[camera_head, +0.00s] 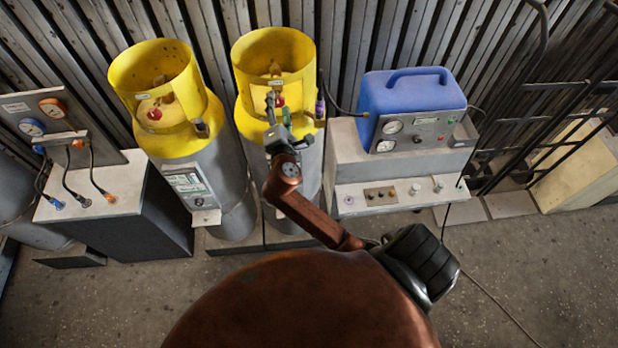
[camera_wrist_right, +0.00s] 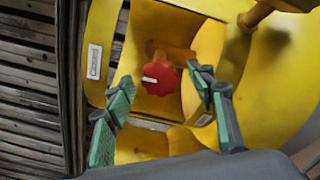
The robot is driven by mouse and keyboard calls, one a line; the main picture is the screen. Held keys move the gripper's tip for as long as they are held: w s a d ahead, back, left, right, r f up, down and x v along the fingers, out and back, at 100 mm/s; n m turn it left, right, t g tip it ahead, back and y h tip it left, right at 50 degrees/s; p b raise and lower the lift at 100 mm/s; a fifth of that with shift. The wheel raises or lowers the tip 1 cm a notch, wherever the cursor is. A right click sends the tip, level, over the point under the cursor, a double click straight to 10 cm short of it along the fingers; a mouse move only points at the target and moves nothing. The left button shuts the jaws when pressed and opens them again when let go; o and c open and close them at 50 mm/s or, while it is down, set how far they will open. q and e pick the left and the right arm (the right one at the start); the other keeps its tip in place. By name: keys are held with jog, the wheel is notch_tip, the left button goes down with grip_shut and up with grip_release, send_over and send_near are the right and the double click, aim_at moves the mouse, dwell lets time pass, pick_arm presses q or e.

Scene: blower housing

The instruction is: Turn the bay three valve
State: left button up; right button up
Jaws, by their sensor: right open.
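A red valve knob (camera_wrist_right: 160,77) with a white pointer mark sits inside the yellow collar (camera_wrist_right: 100,45) of a gas cylinder in the right wrist view. The pointer faces left. In the head view this is the right-hand cylinder (camera_head: 229,190), and its red knob (camera_head: 280,102) is partly hidden by my gripper. My right gripper (camera_head: 277,108) is at the collar's front opening. In the wrist view its green-padded fingers (camera_wrist_right: 160,84) are spread, one on each side of the knob, with no contact visible. My left gripper is not in view. No bay number is readable.
A second yellow-topped cylinder (camera_head: 178,155) with its own red knob (camera_head: 154,114) stands to the left. A gauge panel (camera_head: 62,112) is at far left. A blue case (camera_head: 408,92) sits on a grey stand (camera_head: 348,160) at right. The front floor (camera_head: 540,270) is clear except for a cable.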

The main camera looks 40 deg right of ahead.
jog(key=n, duration=0.2)
jog(key=n+p, duration=0.1)
jog(key=shift+r+n, duration=0.2)
jog(key=shift+n, duration=0.2)
jog(key=n, duration=0.3)
jog(key=shift+f+p, duration=0.1)
jog(key=shift+p, duration=0.2)
jog(key=n, duration=0.6)
jog(key=shift+f, duration=0.1)
jog(key=b+v, duration=0.2)
jog(key=v, duration=0.6)
jog(key=s+d+f+m+g+y, duration=0.1)
jog(key=f+m, duration=0.3)
jog(key=f, duration=0.5)
jog(key=s+d+f+m+g+y+b, duration=0.1)
jog(key=s+f+m+g, duration=0.3)
jog(key=f, duration=0.6)
jog(key=s+d+f+m+g+y+b, duration=0.1)
jog(key=s+d+f+m+g, duration=0.1)
jog(key=f+m, duration=0.4)
notch_tip(320, 180, down, 4)
jog(key=shift+s+d+r+g+y, duration=0.1)
jog(key=shift+s+d+g+y, duration=0.2)
jog(key=shift+s+d, duration=0.15)
